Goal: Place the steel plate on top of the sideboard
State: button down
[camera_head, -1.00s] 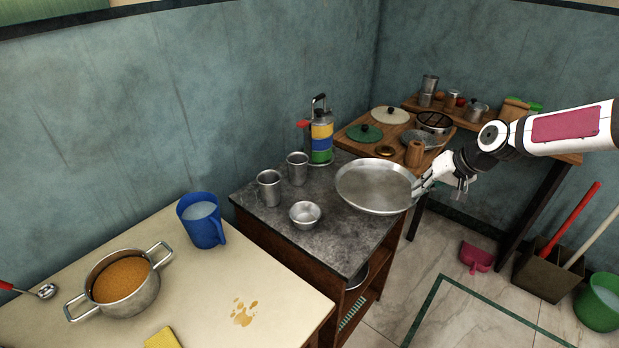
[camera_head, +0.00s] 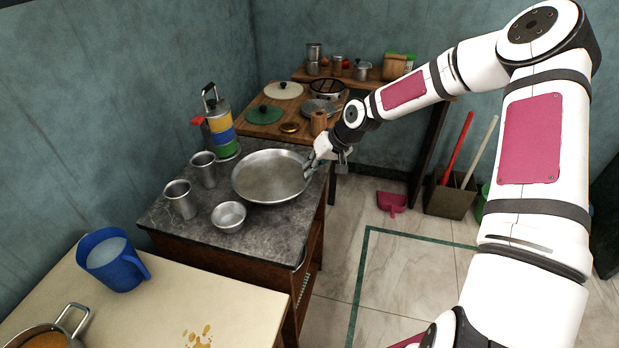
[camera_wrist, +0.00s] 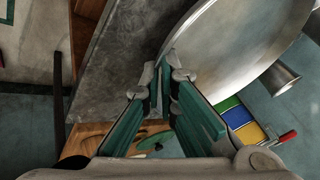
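The steel plate (camera_head: 270,176) is round, shallow and grey. In the head view it appears level on or just over the dark stone top of the sideboard (camera_head: 160,228), near its right edge; I cannot tell if it fully rests there. My gripper (camera_head: 312,162) is at the plate's right rim. In the wrist view the plate (camera_wrist: 235,45) fills the upper right, and the fingers of my gripper (camera_wrist: 166,72) are nearly together at its rim, seemingly shut on it. The fingertips partly hide the rim.
Two steel cups (camera_head: 181,199) and a small bowl (camera_head: 228,216) stand left of the plate. A striped tiffin carrier (camera_head: 220,128) is behind it. A wooden table (camera_head: 262,129) with lids adjoins the back. A blue jug (camera_head: 112,262) stands on the cream table in front.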

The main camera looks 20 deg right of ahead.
aim_at(312, 187)
notch_tip(312, 187, down, 4)
jog(key=shift+r, duration=0.2)
jog(key=c, duration=2.1)
grip_release()
jog(key=shift+f, duration=0.1)
